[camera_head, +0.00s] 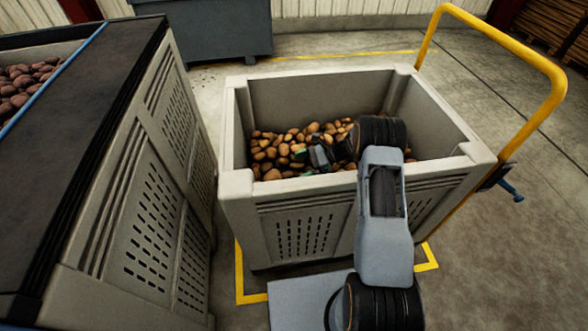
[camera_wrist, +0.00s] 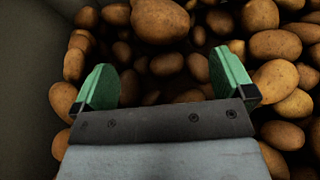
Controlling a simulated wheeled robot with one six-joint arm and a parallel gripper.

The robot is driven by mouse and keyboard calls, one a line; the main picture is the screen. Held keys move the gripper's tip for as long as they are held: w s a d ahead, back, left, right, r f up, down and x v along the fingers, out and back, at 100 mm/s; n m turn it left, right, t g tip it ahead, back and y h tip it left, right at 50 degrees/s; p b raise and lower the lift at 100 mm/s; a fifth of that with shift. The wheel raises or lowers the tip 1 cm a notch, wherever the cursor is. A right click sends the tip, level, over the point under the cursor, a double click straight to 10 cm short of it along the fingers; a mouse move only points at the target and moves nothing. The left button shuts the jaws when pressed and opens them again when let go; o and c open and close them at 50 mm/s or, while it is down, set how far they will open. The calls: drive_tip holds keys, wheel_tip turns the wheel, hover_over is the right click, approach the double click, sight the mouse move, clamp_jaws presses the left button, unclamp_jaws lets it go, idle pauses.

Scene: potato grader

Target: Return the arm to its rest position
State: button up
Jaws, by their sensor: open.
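My gripper (camera_wrist: 165,85) is open, its two green fingers spread apart with nothing held between them. In the head view my gripper (camera_head: 303,156) is inside the grey crate (camera_head: 236,183), low over the potatoes (camera_head: 270,150). My arm reaches over the crate's near wall and down into it. In the wrist view potatoes (camera_wrist: 160,22) lie beyond and around the fingers. Whether the fingertips touch any potato I cannot tell. My arm hides the right part of the potato pile.
A large crate with a dark top (camera_head: 95,120) stands close on the left, with reddish potatoes (camera_head: 22,82) beyond. A yellow rail (camera_head: 510,40) rises at the crate's right. A dark bin (camera_head: 205,35) stands behind.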

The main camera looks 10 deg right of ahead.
drive_tip(key=shift+d+r, duration=0.1)
drive_tip(key=shift+d, duration=0.2)
drive_tip(key=shift+r, duration=0.1)
drive_tip(key=s+a+r+n+g+h+p, duration=0.1)
drive_tip(key=s+r+n+h+p, duration=0.35)
drive_tip(key=r, duration=0.95)
drive_tip(key=s+r+n+h+p, duration=0.2)
drive_tip(key=s+r+n+p, duration=0.4)
drive_tip(key=r, duration=0.7)
drive_tip(key=s+d+r+n+t+h+p, duration=0.1)
drive_tip(key=s+r+n+t+h+p, duration=0.1)
drive_tip(key=s+r+p, duration=0.3)
drive_tip(key=s+d+r+n+t+h+p, duration=0.2)
drive_tip(key=s+r+n+h+p, duration=0.3)
drive_tip(key=s+r, duration=0.5)
wheel_tip(320, 180, up, 2)
drive_tip(key=shift+d+r+t, duration=0.1)
drive_tip(key=shift+d+t, duration=0.2)
drive_tip(key=shift+s+n, duration=0.1)
drive_tip(key=shift+n, duration=0.15)
